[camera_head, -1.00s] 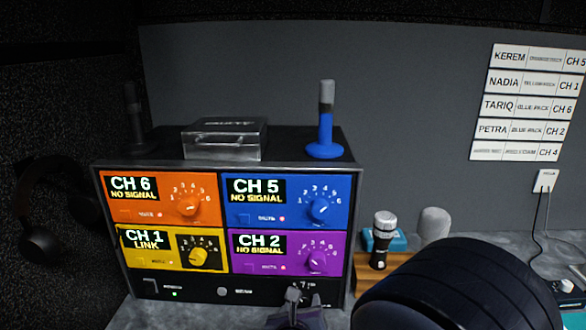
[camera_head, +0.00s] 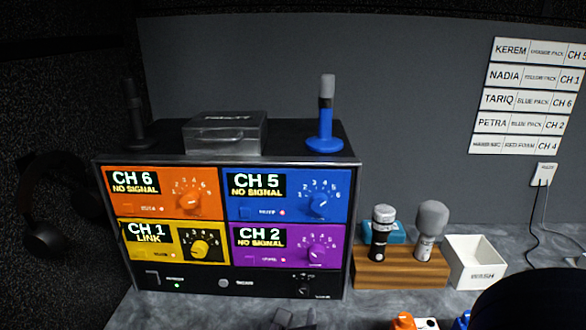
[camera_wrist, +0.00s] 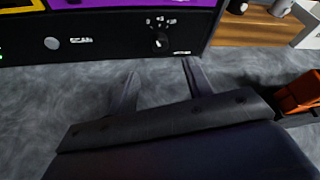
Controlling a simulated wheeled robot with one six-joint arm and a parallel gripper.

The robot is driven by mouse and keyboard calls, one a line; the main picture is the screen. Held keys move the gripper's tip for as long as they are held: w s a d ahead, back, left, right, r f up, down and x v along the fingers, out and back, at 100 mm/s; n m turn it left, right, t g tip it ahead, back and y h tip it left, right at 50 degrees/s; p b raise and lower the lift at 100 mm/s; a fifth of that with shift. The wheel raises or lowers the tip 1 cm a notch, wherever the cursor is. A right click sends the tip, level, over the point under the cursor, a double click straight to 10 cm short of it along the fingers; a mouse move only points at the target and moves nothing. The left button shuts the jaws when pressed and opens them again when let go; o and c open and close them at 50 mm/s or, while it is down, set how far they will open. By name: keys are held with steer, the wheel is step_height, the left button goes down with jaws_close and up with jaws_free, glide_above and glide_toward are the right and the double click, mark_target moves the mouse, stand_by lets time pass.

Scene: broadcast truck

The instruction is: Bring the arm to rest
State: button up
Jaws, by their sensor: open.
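My gripper shows in the wrist view (camera_wrist: 161,85) with its two fingers apart and nothing between them, over the grey worktop. In the head view only a small part of it shows at the bottom edge (camera_head: 291,319), in front of the receiver rack (camera_head: 232,284). The fingers are apart from the rack's front. A dark rounded part of my arm fills the bottom right corner of the head view.
A wooden block (camera_head: 400,276) holds two microphones right of the rack. A white box (camera_head: 475,262) stands beside it. Orange (camera_head: 404,320) and blue items lie at the front right. A blue antenna (camera_head: 325,130) and a metal case (camera_head: 225,135) stand on the rack.

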mark_target(303, 294)
steer(key=b+x, duration=0.1)
steer(key=x, duration=0.8)
steer(key=shift+w+f+b, duration=0.2)
steer(key=shift+f+b, duration=0.05)
steer(key=shift+b, duration=0.1)
steer(key=shift+m+y+b, duration=0.3)
steer(key=shift+m+b, duration=0.1)
steer(key=shift+b, duration=0.1)
steer(key=shift+s+d+m+y+b, duration=0.15)
steer(key=shift+m+y+b, duration=0.25)
steer(key=shift+m+b, duration=0.25)
steer(key=m+y+b, duration=0.1)
steer(key=m+b, duration=0.1)
steer(key=b, duration=0.1)
steer(key=shift+y, duration=0.4)
steer(key=shift+m+g, duration=0.35)
steer(key=shift+g, duration=0.05)
steer(key=shift+s+a+f+p+v, duration=0.2)
steer(key=shift+p+v, duration=0.5)
steer(key=shift+v, duration=1.05)
steer(key=shift+a+f+p+v, duration=0.25)
steer(key=shift+p+v, duration=0.45)
steer(key=shift+v, duration=1.05)
steer(key=shift+s+a+f+p+v, duration=0.1)
steer(key=shift+a+p+v, duration=0.4)
steer(key=shift+v, duration=1.2)
steer(key=shift+d, duration=0.2)
